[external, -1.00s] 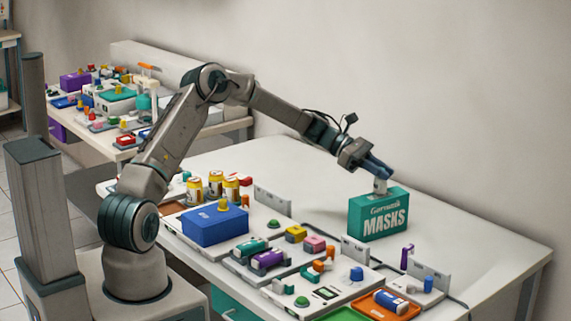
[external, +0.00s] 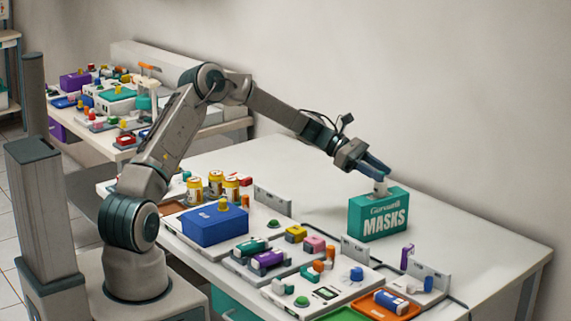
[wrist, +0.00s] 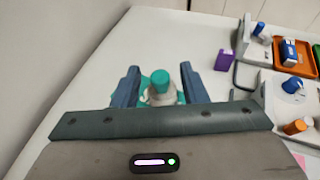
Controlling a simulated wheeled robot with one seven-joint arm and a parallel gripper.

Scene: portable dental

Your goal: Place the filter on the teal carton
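The teal carton (external: 378,216), marked MASKS, stands upright on the white table. The filter (external: 381,187), a small whitish piece, stands on top of the carton. In the wrist view the filter (wrist: 161,91) shows a teal cap and a pale body, with a bit of the carton's teal top (wrist: 148,82) around it. My gripper (external: 375,168) is just above the carton. In the wrist view my gripper's (wrist: 160,82) fingers are spread on either side of the filter, with a gap showing at each side.
A blue box (external: 214,226), yellow cans (external: 215,184) and several small coloured parts crowd the table's near side. An orange tray (external: 388,304) lies at the front right. A purple piece (external: 406,256) stands right of the carton. The table behind the carton is clear.

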